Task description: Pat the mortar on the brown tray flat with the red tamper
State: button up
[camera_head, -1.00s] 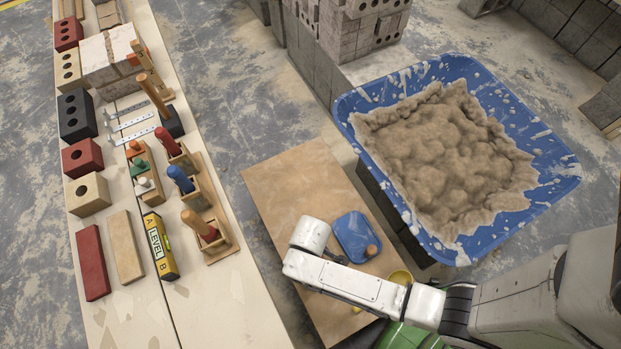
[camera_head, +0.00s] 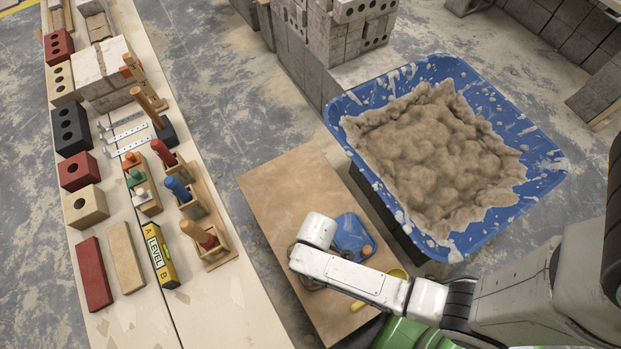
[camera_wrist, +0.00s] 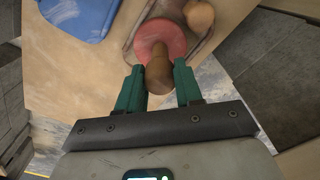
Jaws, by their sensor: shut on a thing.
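My gripper (camera_wrist: 158,80) is shut on the wooden handle of the red tamper (camera_wrist: 162,38) in the wrist view. The tamper's round red face points away from the gripper, over or against the brown tray (camera_wrist: 128,42). Only part of the tray's rim shows around the red disc, and I cannot tell whether the disc touches the mortar. A rounded tan lump (camera_wrist: 198,15) shows beside the disc; I cannot tell what it is. In the head view my white wrist hides the gripper and the tamper, and a bit of the brown tray (camera_head: 306,281) shows beside it.
A blue tray (camera_head: 347,229) lies beside my wrist on the wooden board (camera_head: 270,190). A blue tub (camera_head: 349,125) of mortar (camera_head: 440,145) stands at the right. The left bench (camera_head: 215,310) holds bricks, a yellow level (camera_head: 160,256) and tools in wooden holders.

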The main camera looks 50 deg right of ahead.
jog(key=shift+d, duration=0.1)
dwell(0.4)
jog(key=shift+f+b, duration=0.65)
jog(key=shift+f, duration=0.15)
jog(key=shift+r+p, duration=0.9)
jog(key=shift+p, duration=0.15)
jog(key=shift+f, duration=0.1)
jog(key=shift+w+d, duration=0.9)
jog(key=shift+d, duration=0.3)
